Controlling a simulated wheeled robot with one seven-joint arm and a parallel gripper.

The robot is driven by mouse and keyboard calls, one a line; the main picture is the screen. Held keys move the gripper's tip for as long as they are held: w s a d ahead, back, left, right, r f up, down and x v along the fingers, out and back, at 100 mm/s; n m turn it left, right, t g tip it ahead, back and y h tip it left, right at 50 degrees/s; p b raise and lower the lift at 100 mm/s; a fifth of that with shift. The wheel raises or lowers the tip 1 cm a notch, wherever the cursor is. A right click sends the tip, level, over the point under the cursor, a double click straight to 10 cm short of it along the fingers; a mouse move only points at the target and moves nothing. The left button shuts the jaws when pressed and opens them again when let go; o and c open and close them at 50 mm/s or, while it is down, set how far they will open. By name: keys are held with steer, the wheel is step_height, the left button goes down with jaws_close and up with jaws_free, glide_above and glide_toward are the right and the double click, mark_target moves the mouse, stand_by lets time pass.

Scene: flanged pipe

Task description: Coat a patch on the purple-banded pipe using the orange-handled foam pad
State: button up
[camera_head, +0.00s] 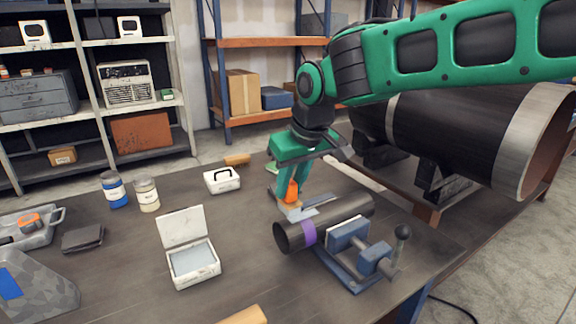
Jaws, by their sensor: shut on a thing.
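The purple-banded pipe (352,215) is dark and lies clamped in a blue vise (372,262) on the table. Its purple band (308,232) is near the open left end. My gripper (289,180) points down just behind the pipe and is shut on the orange handle (292,191) of the foam pad. The pale pad (290,206) is below the handle, close to the pipe's far side. I cannot tell whether it touches anything. A white open-lidded box (181,282) with a pale, flat filling stands on the table to the left.
A blue jar (115,192), a cream jar (146,196) and a white case (222,181) stand at the back left. A dark block (82,238) and a grey tray (45,226) lie far left. A large flanged pipe (450,135) fills the right. The table front left of the vise is mostly clear.

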steer(key=shift+r, duration=2.55)
